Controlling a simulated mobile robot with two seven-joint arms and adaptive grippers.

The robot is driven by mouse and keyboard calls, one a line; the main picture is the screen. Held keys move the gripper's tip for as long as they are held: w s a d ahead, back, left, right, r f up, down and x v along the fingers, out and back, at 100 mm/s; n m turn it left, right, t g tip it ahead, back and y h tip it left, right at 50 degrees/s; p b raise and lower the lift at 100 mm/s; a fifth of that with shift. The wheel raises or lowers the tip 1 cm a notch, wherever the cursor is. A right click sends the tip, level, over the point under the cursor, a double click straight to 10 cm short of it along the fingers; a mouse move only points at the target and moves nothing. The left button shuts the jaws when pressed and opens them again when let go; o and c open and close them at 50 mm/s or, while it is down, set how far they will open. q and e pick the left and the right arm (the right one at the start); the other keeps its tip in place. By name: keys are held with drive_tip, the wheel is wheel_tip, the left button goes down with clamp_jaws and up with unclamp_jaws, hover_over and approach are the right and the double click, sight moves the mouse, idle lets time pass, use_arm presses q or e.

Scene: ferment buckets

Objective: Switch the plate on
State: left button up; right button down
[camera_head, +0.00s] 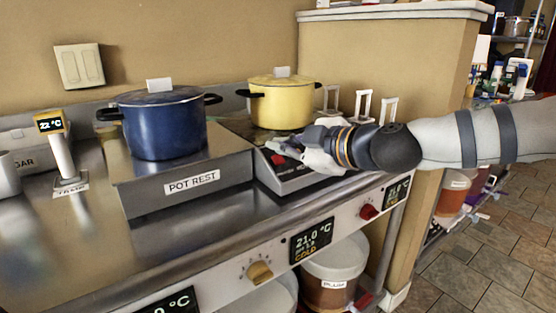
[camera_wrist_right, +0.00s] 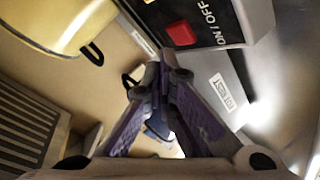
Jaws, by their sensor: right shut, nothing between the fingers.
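The plate (camera_head: 300,180) is a low dark unit on the steel counter, right of the pot rest, with a yellow pot (camera_head: 284,106) at its back. Its red switch (camera_head: 279,159) shows on the front panel. In the right wrist view the red switch (camera_wrist_right: 180,34) sits beside the words ON / OFF. My right gripper (camera_head: 285,146) is over the plate's front, close to the switch. In the wrist view its fingertips (camera_wrist_right: 163,72) are together and empty, apart from the switch in the picture. Whether the plate is on cannot be told. My left gripper is not in view.
A blue pot (camera_head: 165,125) stands on the pot rest (camera_head: 190,182) to the left. A thermometer stand (camera_head: 64,150) reads 22 °C. Below the counter edge are a yellow knob (camera_head: 260,272), a red knob (camera_head: 368,211) and displays. White frames (camera_head: 362,106) stand behind my right arm.

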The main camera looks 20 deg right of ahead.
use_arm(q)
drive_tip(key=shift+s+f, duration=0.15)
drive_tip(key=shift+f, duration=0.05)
use_arm(e)
drive_tip(key=shift+w+a+f, duration=0.1)
drive_tip(key=shift+w+f, duration=0.15)
drive_tip(key=shift+f, duration=0.15)
